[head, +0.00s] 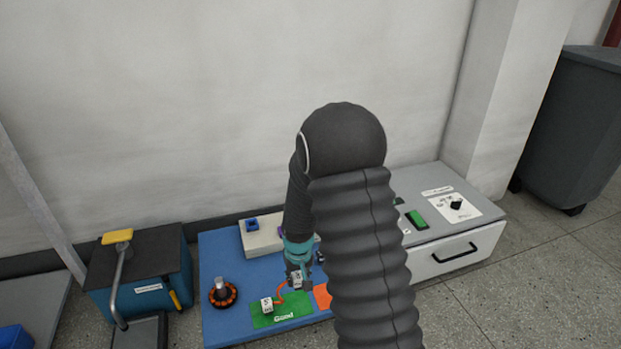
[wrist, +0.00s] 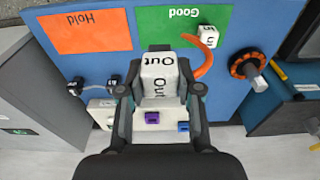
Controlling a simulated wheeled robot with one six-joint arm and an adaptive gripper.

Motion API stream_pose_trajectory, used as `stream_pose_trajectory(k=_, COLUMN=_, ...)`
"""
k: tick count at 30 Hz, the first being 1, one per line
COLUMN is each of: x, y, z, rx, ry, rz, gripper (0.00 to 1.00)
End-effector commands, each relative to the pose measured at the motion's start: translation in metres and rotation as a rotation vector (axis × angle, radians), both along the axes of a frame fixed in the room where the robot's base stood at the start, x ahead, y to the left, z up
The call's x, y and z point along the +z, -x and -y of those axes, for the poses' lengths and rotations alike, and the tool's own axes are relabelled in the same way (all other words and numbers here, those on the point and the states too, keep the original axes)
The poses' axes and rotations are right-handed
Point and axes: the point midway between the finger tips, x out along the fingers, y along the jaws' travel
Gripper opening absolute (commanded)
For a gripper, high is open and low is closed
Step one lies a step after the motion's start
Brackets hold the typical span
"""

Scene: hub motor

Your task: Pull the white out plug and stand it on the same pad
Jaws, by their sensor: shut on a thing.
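My gripper (wrist: 160,66) is shut on the white out plug (wrist: 160,78), a white block marked "Out" on two faces, in the wrist view. In the head view the plug (head: 297,279) hangs below my teal gripper (head: 297,270), near the green "Good" pad (head: 283,317). The pad also shows in the wrist view (wrist: 160,22). Another small white block (head: 267,304) with dark marking sits on that pad. An orange curved cable (wrist: 204,62) runs from this block toward my gripper; its other end is hidden.
An orange "Hold" pad (wrist: 90,32) lies beside the green one on a blue board (head: 225,250). A black-and-orange ring with a silver shaft (head: 222,293) stands left. A pale block (head: 262,240) with blue and purple parts stands behind. A white drawer unit (head: 455,250) is right.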

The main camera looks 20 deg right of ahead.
Motion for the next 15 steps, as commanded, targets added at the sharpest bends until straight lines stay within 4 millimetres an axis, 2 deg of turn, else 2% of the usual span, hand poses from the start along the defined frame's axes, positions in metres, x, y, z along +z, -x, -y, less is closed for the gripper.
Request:
stream_pose_trajectory(k=9, x=0.025, y=-0.115, z=0.035, rx=-0.007, ry=0.002, rz=0.001, gripper=0.0)
stream_pose_trajectory(k=15, x=0.044, y=-0.179, z=0.064, rx=-0.007, ry=0.002, rz=-0.001, gripper=0.0)
